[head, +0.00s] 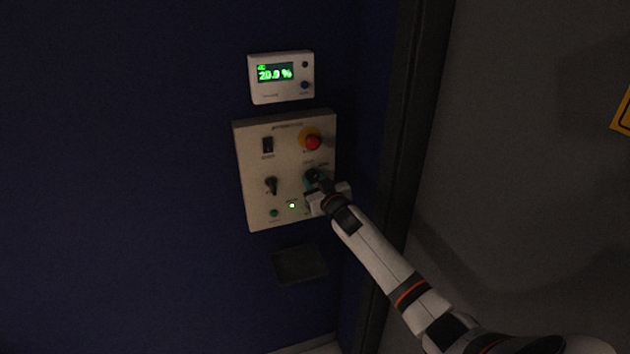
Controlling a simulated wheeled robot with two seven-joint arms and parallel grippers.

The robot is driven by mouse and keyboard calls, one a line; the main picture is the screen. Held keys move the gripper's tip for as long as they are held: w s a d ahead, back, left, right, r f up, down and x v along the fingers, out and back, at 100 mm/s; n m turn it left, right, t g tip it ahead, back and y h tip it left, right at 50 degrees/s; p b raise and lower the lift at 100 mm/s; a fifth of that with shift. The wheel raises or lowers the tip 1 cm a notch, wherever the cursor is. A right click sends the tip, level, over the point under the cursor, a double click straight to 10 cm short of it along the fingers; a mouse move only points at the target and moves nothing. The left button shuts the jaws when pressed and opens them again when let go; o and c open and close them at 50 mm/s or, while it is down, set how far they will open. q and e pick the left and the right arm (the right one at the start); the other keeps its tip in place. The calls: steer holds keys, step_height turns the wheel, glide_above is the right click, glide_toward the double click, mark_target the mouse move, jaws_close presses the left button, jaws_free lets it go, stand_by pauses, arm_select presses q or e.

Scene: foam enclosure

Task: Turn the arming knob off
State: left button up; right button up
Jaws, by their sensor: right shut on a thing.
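A pale control panel (253,207) is on the dark blue wall. A dark knob (312,174) with a teal edge is at its lower right, partly hidden by my right gripper. My right gripper (317,183) is shut on this knob. Another black knob (271,184) is at the panel's left, apart from the gripper. The labels are too small to read, so I cannot tell by them which is the arming knob. A small green-white light (292,205) glows low on the panel. My left gripper is not in view.
A red button (313,142) on a yellow ring is just above the gripped knob. A black switch (267,145) is at upper left, and a green button (274,213) at lower left. A display box (282,97) reading 20.0 % hangs above. A dark ledge (300,264) is below.

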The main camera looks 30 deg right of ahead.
steer(key=n, duration=0.3)
steer(key=shift+r+n, duration=0.1)
steer(key=shift+n, duration=0.2)
steer(key=shift+n+g+p, duration=0.3)
steer(key=shift+n+p, duration=0.05)
steer(key=shift+n, duration=1.25)
steer(key=o, duration=1)
steer(key=shift+s+a, duration=0.1)
steer(key=shift+s, duration=0.5)
steer(key=s+a+b, duration=0.2)
steer(key=s, duration=0.8)
steer(key=shift+s+r, duration=0.3)
steer(key=shift+r, duration=0.1)
